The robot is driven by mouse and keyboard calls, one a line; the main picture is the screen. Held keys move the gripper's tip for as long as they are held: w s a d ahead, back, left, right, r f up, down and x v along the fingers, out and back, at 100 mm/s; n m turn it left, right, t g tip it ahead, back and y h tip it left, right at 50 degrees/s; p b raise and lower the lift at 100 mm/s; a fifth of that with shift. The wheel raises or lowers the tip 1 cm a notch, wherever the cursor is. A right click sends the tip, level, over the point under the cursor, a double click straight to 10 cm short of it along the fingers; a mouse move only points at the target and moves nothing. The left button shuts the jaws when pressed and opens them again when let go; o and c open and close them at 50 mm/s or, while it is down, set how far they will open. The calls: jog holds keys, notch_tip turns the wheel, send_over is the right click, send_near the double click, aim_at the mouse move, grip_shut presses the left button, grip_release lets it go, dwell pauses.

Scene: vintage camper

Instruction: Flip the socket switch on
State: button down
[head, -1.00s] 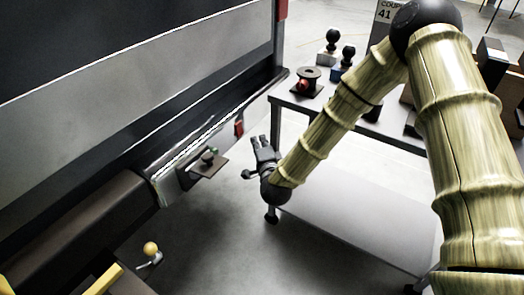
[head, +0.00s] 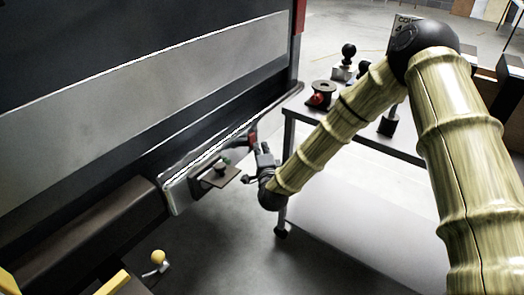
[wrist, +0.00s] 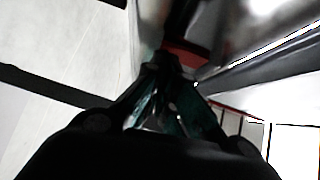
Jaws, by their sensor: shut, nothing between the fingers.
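My gripper (head: 264,149) is shut and empty, low beside the silver edge of the large dark panel in the head view. A small red part (head: 253,138) on that edge is just left of the fingertips. In the wrist view, a red part (wrist: 190,56) lies just beyond the closed fingertips (wrist: 166,70); I cannot tell whether they touch.
A grey table (head: 330,128) with a dark spool-like fixture (head: 322,94) stands right of my gripper. Open floor (head: 225,245) lies below the brown plate.

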jog(key=shift+a, duration=0.1)
jog(key=shift+f, duration=0.1)
jog(key=s+d, duration=0.2)
jog(key=s, duration=0.4)
jog(key=s+d+f, duration=0.1)
jog(key=s+d, duration=0.1)
jog(key=s, duration=0.4)
jog(key=shift+d+f+p, duration=0.25)
jog(key=shift+d+p, duration=0.1)
jog(key=shift+d, duration=0.05)
